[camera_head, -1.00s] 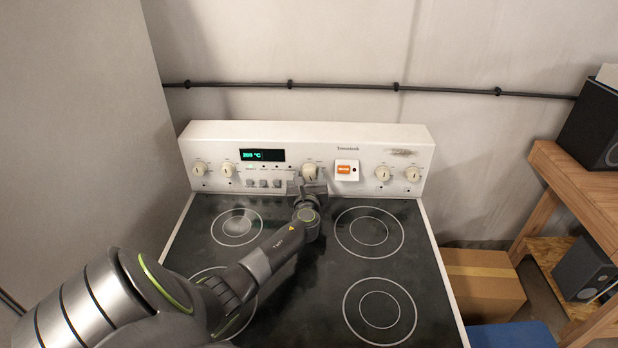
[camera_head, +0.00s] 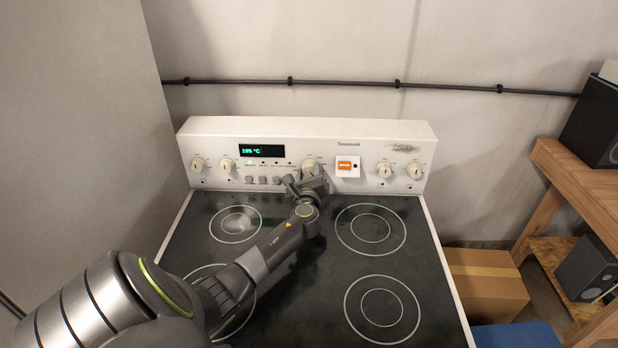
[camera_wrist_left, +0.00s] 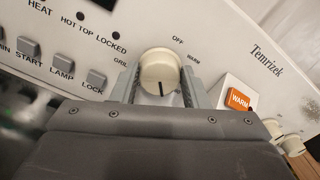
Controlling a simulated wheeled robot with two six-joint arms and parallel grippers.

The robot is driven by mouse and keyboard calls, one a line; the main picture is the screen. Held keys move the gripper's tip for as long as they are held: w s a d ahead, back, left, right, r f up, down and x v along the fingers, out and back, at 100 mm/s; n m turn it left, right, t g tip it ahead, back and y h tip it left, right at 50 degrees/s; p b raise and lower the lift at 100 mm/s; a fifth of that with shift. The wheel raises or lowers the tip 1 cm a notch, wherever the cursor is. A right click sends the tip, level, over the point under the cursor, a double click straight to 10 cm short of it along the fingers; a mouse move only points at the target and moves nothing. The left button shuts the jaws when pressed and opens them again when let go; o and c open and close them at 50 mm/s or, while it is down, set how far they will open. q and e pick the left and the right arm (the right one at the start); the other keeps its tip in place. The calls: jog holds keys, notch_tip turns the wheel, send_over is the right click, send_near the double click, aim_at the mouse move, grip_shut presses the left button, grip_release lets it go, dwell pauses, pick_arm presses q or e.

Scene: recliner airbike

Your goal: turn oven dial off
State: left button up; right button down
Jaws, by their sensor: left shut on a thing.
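The cream oven dial (camera_head: 309,166) is on the control panel of the white stove, right of the green display (camera_head: 262,151), which seems to read 185 °C. In the left wrist view the dial (camera_wrist_left: 160,68) sits between the fingers of my left gripper (camera_wrist_left: 159,88), shut on its sides. The dial's black mark points down in that view, away from the printed OFF at the upper right. In the head view my left gripper (camera_head: 309,184) reaches over the cooktop and partly hides the dial's lower edge. My right gripper is not in view.
Other dials (camera_head: 384,170) and an orange WARM switch (camera_head: 346,166) flank the dial. Small push buttons (camera_head: 263,180) lie to its left. The cooktop (camera_head: 330,265) below is bare. A cardboard box (camera_head: 485,284) and a wooden table (camera_head: 575,190) stand right of the stove.

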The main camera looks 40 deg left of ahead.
pick_arm(q)
jog(key=shift+f+n+b, duration=0.15)
jog(key=shift+n+b, duration=0.65)
jog(key=shift+n, duration=0.7)
jog(key=o, duration=1)
jog(key=shift+s, duration=0.1)
